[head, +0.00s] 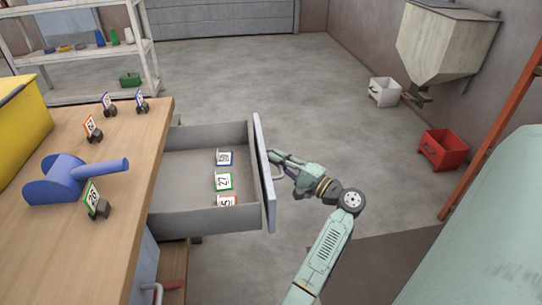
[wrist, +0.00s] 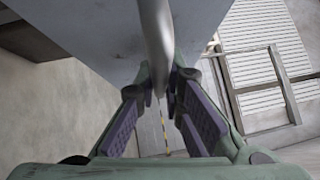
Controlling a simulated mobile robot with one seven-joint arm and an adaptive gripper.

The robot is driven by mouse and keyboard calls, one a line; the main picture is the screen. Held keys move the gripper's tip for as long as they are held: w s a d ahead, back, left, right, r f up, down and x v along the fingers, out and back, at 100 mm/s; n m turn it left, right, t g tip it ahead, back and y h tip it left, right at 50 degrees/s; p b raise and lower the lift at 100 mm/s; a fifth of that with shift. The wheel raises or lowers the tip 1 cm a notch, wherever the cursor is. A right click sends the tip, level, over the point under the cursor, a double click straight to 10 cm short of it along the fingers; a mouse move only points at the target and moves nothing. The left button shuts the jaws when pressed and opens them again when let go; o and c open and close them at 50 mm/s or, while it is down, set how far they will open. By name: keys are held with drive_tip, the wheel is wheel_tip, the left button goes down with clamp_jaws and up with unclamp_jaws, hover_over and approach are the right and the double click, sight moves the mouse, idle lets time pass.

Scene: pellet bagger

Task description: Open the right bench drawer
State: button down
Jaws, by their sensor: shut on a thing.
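The right bench drawer (head: 196,220) is pulled well out from the wooden bench (head: 140,165) in the head view. Several numbered tags, one marked 27 (head: 223,181), lie inside it. My gripper (head: 275,158) is at the outer face of the drawer front (head: 263,165), shut on its bar handle. In the wrist view the grey handle (wrist: 155,40) runs down between my gripper's purple finger pads (wrist: 160,118), with the drawer front (wrist: 100,45) behind it. The exact contact between pads and handle is partly hidden.
On the bench are a blue scoop (head: 62,182), a yellow bin (head: 20,125) and several numbered tags. A red bin (head: 443,150) and a white bin (head: 384,92) stand on the floor at the right, near a hopper (head: 445,42). The middle floor is clear.

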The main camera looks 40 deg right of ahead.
drive_tip(key=c, duration=1.7)
unclamp_jaws()
drive_tip(key=v, duration=1.2)
